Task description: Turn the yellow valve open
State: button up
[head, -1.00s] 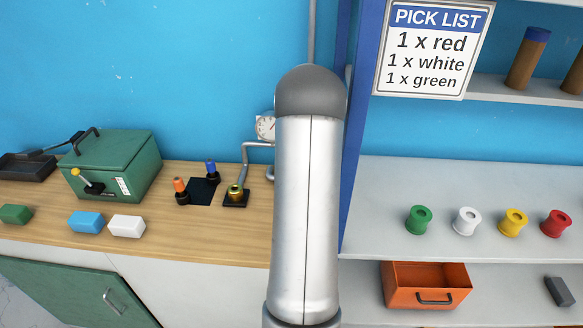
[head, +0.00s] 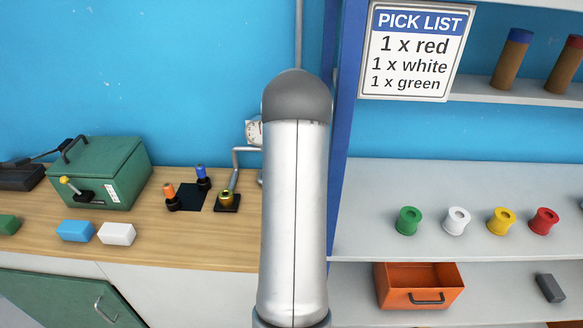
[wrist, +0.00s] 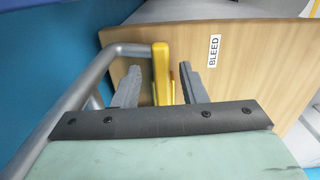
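The yellow valve handle (wrist: 161,72) shows in the wrist view as an upright bar beside a grey pipe (wrist: 78,95). My gripper (wrist: 159,67) is open, with one dark finger on each side of the handle. Gaps show between the handle and both fingers in this view; whether it touches either at depth I cannot tell. A "BLEED" label (wrist: 214,50) is on the wooden surface to the right. In the head view my arm hides the valve and the gripper.
A gauge (head: 254,132) and a brass fitting (head: 227,198) are left of my arm. Farther left are a green box (head: 105,172) with a lever and several blocks. On the right, a shelf (head: 375,215) holds coloured spools above an orange bin (head: 390,290).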

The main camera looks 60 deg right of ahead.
notch_tip(320, 180, up, 17)
jog(key=shift+r+b, duration=0.2)
jog(key=shift+b, duration=0.25)
dwell(0.7)
jog(key=w+a+f+m, duration=0.1)
jog(key=w+a+m, duration=0.1)
jog(key=a, duration=1.2)
jog(key=w+a+f+m, duration=0.1)
jog(key=w+a, duration=0.1)
jog(key=a, duration=1.3)
jog(key=s+a+f+m, duration=0.1)
jog(key=s+a+f, duration=0.3)
jog(key=s+a, duration=0.3)
jog(key=s+a+f+m, duration=0.2)
jog(key=s+a+f, duration=0.3)
jog(key=s+a, duration=0.3)
jog(key=a, duration=0.4)
jog(key=shift+m, duration=0.3)
